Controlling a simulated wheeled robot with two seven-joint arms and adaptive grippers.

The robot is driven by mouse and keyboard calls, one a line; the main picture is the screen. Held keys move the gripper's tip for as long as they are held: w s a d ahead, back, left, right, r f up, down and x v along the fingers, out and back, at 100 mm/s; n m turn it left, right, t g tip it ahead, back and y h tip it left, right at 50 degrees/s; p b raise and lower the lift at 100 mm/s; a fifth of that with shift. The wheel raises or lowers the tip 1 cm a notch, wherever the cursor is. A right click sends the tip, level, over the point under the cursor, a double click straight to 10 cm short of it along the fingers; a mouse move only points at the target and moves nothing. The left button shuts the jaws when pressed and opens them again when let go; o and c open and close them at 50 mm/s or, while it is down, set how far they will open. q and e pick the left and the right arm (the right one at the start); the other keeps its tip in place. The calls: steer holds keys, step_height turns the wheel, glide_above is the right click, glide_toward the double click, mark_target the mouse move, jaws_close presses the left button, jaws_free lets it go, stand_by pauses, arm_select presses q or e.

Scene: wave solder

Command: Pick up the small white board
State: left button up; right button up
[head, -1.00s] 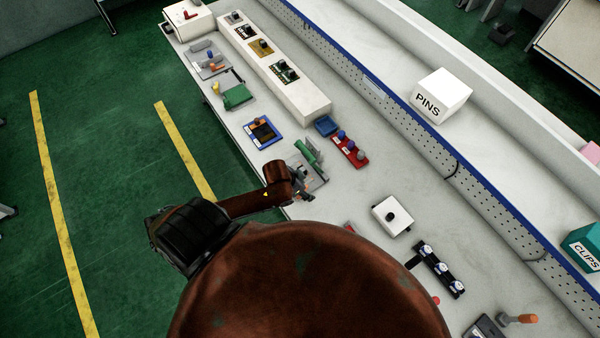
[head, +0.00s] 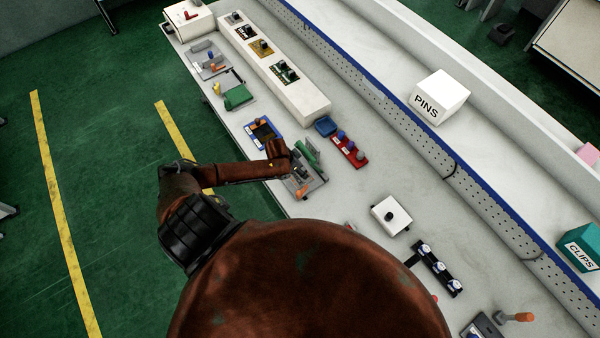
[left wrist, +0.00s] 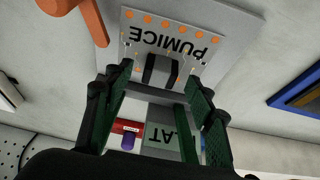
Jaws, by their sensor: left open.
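In the left wrist view a small pale board (left wrist: 194,56) marked PUMICE, with orange pads along its edge and a black knob (left wrist: 160,70), lies on a grey plate (left wrist: 228,32). My left gripper (left wrist: 160,76) is open. Its dark green fingers stand on either side of the knob, with nothing held; whether they touch it I cannot tell. In the head view my left gripper (head: 290,168) is over the grey fixture plate (head: 318,183), and my arm hides the board there. My right gripper is not in view.
An orange handle (left wrist: 91,20) and a green part (head: 308,152) stand close to the gripper. A blue-framed tray (head: 251,134), a red strip with knobs (head: 338,146) and a white block with a black knob (head: 381,213) are nearby.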

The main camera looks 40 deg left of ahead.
arm_select(q)
steer(key=shift+x, duration=0.85)
jaws_close()
